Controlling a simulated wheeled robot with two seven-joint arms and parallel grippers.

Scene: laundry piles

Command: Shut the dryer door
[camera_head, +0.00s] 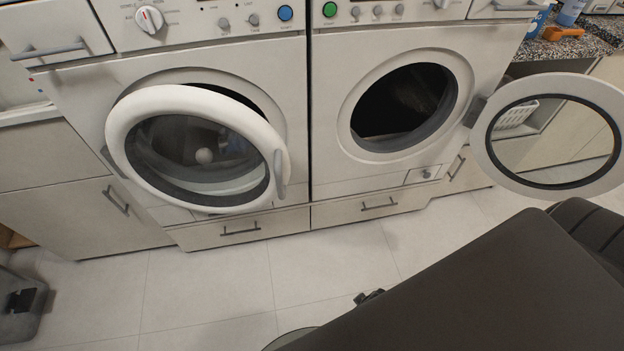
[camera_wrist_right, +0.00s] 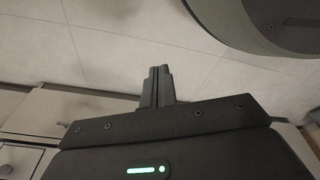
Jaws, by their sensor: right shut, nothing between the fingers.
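Two white front-loading machines stand side by side; no readable label tells me which is the dryer. The left machine's round door (camera_head: 128,110) stands ajar, with its handle on the right rim. The right machine (camera_head: 345,165) has a dark open drum, and its round door (camera_head: 480,150) is swung wide open to the right on its hinge. My right gripper (camera_wrist_right: 157,75) is shut and empty above the floor in the right wrist view, touching neither door there. In the head view my dark right arm fills the lower right and the gripper's fingers are hidden. My left gripper is out of view.
Pale tiled floor (camera_head: 220,285) is clear in front of the machines. A grey bin (camera_head: 25,310) stands at the far left. A speckled counter (camera_head: 590,45) at the back right holds bottles and an orange scoop (camera_head: 563,33). A white basket (camera_head: 516,113) sits behind the right door.

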